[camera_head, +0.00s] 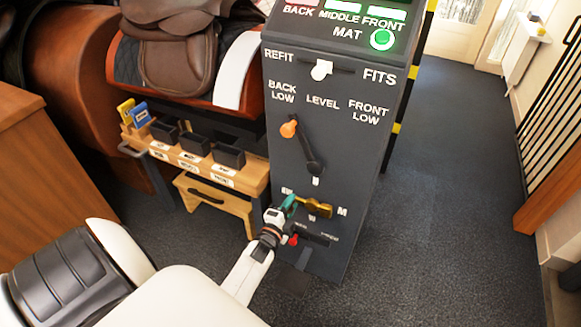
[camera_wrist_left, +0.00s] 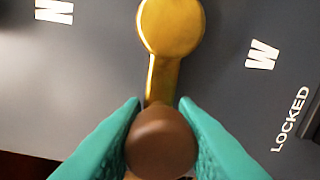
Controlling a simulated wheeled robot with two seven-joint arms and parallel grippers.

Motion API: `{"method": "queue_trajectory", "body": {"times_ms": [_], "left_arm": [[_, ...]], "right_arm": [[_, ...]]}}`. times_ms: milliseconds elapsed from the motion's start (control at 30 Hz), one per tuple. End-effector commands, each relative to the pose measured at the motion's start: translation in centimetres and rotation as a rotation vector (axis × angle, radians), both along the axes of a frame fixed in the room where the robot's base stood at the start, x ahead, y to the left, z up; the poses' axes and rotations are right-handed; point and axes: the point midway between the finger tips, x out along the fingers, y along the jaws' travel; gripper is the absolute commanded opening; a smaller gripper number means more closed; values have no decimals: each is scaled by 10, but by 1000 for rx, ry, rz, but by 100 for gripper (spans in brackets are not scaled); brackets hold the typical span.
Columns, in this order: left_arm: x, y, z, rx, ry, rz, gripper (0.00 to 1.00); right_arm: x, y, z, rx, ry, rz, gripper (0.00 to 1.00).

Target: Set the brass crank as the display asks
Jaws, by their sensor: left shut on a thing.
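The brass crank (camera_head: 319,208) is on the front of a dark grey cabinet (camera_head: 300,262), low down. In the left wrist view, its round brass hub (camera_wrist_left: 170,28) is at the top, and its arm runs down to a brown knob (camera_wrist_left: 161,142). My left gripper (camera_head: 289,203) has teal fingers, shut on the knob from both sides. In the head view the crank's arm points left from the hub, toward a partly hidden letter mark. An "M" (camera_head: 342,211) is right of the hub. My right gripper is not in view.
An orange-knobbed lever (camera_head: 301,142) is above the crank, and a red-knobbed lever (camera_head: 293,240) is just below. A green MAT lamp (camera_head: 382,39) glows at the top. A wooden bench with bins (camera_head: 195,144) stands left. Open floor (camera_head: 440,220) lies right.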

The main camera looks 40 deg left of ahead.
Motion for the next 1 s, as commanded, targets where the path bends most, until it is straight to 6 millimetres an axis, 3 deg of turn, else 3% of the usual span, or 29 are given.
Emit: {"method": "queue_trajectory", "body": {"times_ms": [633,667,767,1000], "left_arm": [[0,-1,2,48,14,-1,0],[0,-1,2,48,14,-1,30],[0,-1,2,47,13,-1,46],[0,0,3,48,12,-1,48]], "right_arm": [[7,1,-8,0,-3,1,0],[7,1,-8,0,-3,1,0],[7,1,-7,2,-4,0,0],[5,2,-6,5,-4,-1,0]]}}
